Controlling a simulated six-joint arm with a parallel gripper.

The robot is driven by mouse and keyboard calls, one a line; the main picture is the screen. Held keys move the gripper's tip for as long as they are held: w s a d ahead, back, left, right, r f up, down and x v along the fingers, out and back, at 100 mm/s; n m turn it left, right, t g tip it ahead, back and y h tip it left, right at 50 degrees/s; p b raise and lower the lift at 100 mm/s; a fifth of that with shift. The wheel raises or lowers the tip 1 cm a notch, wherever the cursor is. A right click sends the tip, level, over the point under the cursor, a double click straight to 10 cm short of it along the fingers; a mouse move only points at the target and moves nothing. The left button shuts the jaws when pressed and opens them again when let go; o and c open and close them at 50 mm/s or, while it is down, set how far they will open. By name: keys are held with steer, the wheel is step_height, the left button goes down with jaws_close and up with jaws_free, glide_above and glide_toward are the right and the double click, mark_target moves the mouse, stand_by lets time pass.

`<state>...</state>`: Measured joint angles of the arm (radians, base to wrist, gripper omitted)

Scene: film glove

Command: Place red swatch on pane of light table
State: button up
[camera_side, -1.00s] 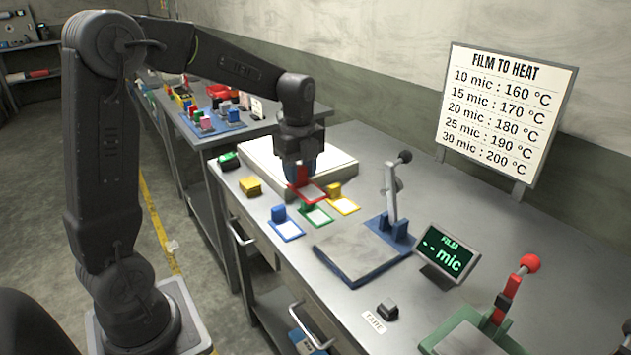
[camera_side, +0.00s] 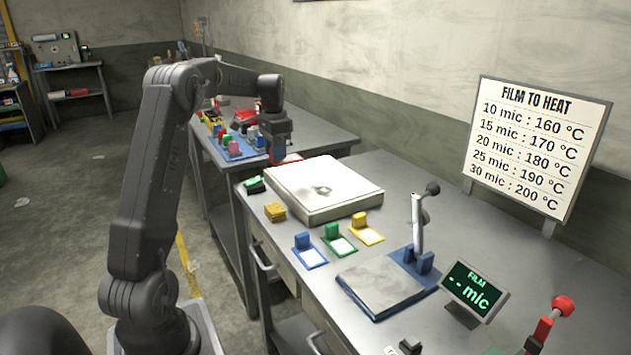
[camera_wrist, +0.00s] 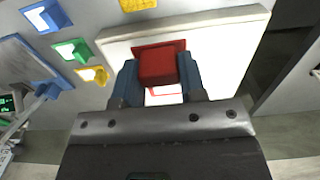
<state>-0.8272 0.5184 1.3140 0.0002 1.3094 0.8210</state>
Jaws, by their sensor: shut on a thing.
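My gripper (camera_side: 277,152) is shut on the red swatch (camera_side: 290,159). In the wrist view, its blue fingers (camera_wrist: 158,80) clasp the swatch's red block (camera_wrist: 158,64), and part of the red-edged frame shows below. The light table (camera_side: 350,205) is a low white box with a pale top pane (camera_side: 310,178). In the side view, the swatch appears at the pane's far left edge, partly hidden by the gripper. In the wrist view, it lies in front of the white top (camera_wrist: 222,55). I cannot tell whether it touches the pane.
Blue (camera_side: 309,254), green (camera_side: 338,241) and yellow (camera_side: 366,231) swatches lie on the bench in front of the light table. A sealer with an upright lever (camera_side: 418,230) and a film display (camera_side: 474,288) stand right.

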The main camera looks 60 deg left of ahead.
glide_above(312, 194)
step_height(312, 194, down, 6)
steer(key=shift+a+r, duration=0.1)
steer(key=shift+f, duration=1.95)
steer(key=shift+f, duration=0.1)
steer(key=o, duration=0.9)
